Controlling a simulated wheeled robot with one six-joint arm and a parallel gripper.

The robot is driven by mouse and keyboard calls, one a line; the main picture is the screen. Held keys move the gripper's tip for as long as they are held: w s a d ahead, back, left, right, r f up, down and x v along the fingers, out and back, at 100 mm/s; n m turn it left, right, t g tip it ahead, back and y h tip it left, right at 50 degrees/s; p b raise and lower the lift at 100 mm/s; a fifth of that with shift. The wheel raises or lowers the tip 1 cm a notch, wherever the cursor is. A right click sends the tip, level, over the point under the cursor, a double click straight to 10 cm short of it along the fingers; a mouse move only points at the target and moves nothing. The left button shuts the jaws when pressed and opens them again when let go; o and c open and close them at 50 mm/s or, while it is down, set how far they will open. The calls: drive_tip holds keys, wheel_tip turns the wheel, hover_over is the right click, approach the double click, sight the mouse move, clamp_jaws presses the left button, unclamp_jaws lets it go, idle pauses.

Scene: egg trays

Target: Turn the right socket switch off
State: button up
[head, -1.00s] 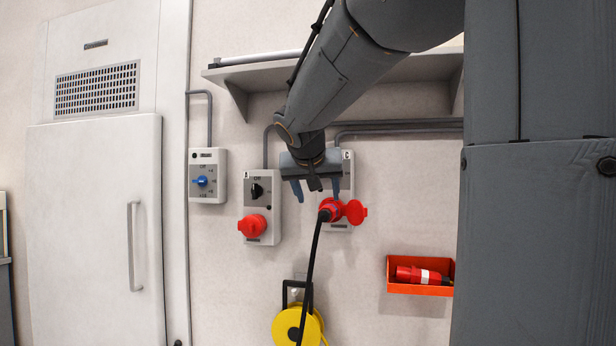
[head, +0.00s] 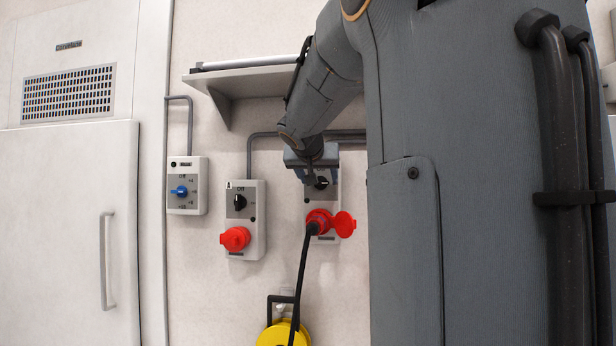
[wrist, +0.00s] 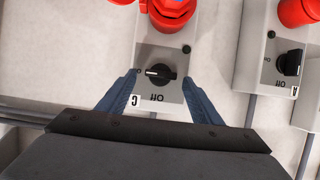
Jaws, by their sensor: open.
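The right socket box (head: 334,198) is on the wall, with a black rotary switch (head: 321,183) above a red socket. In the wrist view this switch (wrist: 160,74) shows upside down, its pointer turned toward the left "On" side, with "Off" and a "C" label below it. My gripper (wrist: 160,82) is open, with one blue finger on each side of the switch and visible gaps to it. In the head view my gripper (head: 317,172) is in front of the upper part of the box and hides its label.
A red plug with a black cable (head: 304,262) sits in the right socket, its red lid (head: 345,224) open beside it. The left socket box (head: 259,200) stands close by. A blue-knob control (head: 187,202) is farther left. A shelf (head: 245,82) is above, a yellow reel (head: 276,336) below.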

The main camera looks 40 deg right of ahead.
drive_tip(key=c, duration=1.1)
drive_tip(key=shift+o, duration=0.2)
drive_tip(key=shift+b, duration=0.35)
drive_tip(key=b, duration=0.1)
drive_tip(key=n+b, duration=0.1)
drive_tip(key=n+g+b, duration=0.1)
drive_tip(key=shift+w+a+f+h, duration=0.2)
drive_tip(key=shift+w+f+h, duration=0.1)
drive_tip(key=shift+h, duration=0.1)
drive_tip(key=n+b, duration=0.1)
drive_tip(key=b, duration=0.1)
drive_tip(key=n+g+h+b, duration=0.1)
drive_tip(key=b, duration=0.2)
drive_tip(key=n+h+b, duration=0.1)
drive_tip(key=n+b, duration=0.1)
drive_tip(key=shift+w+a+f+g+b, duration=0.2)
drive_tip(key=shift+w+a+g+b, duration=0.1)
drive_tip(key=shift+g, duration=0.1)
drive_tip(key=n+b, duration=0.1)
drive_tip(key=n+h+b, duration=0.2)
drive_tip(key=b, duration=0.1)
drive_tip(key=shift+w+a+f+n+g, duration=0.1)
drive_tip(key=shift+f+n+g, duration=0.2)
drive_tip(key=shift+n, duration=0.1)
drive_tip(key=n+h+b, duration=0.1)
drive_tip(key=n+b, duration=0.2)
drive_tip(key=shift+f+h+b, duration=0.2)
drive_tip(key=shift+h+b, duration=0.15)
drive_tip(key=shift+h, duration=0.05)
drive_tip(key=shift+n, duration=0.5)
